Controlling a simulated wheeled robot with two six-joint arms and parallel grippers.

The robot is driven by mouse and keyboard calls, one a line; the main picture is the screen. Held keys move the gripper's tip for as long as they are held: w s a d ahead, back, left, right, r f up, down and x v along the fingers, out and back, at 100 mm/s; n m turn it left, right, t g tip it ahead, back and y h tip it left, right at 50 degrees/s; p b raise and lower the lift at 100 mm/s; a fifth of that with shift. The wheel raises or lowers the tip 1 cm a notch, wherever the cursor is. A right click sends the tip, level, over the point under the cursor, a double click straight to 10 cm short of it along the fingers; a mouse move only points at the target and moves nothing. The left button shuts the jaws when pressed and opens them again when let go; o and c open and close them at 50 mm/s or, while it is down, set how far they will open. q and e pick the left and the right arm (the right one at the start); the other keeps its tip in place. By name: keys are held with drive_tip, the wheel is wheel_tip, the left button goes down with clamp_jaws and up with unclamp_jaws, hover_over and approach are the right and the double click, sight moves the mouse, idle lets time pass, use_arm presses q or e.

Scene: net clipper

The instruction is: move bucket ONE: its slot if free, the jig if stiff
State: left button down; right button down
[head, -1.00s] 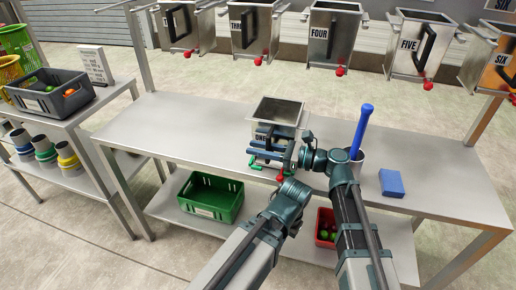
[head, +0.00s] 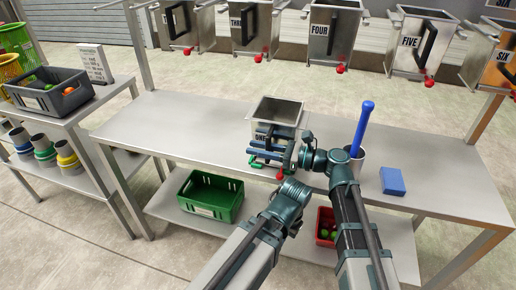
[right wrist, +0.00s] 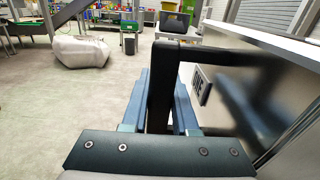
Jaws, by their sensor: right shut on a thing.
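Bucket ONE (head: 276,112) is a square grey metal bucket, upright at the middle of the workbench (head: 200,122). My right gripper (head: 268,150) is in front of its labelled face, shut on its black handle. In the right wrist view the black handle (right wrist: 165,85) stands between the blue fingers, and the bucket (right wrist: 232,100) with its label is at right. A red knob (head: 279,175) and a green piece show below the gripper. The gripper hides the bucket's lower front, so I cannot tell how its base rests. My left gripper does not show. I cannot make out bucket ONE's slot or the jig.
Buckets THREE (head: 245,28), FOUR (head: 333,32), FIVE (head: 420,42) and SIX hang behind the bench. A cup (head: 352,160) with a blue-handled tool and a blue block (head: 392,181) stand at right. A green crate (head: 212,197) is below. The bench's left part is clear.

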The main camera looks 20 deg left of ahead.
drive_tip(key=shift+f+b, duration=0.35)
drive_tip(key=shift+f, duration=0.1)
drive_tip(key=c, duration=0.6)
unclamp_jaws()
drive_tip(key=d, duration=1.3)
drive_tip(key=shift+s+d, duration=0.3)
drive_tip(key=shift+d, duration=0.1)
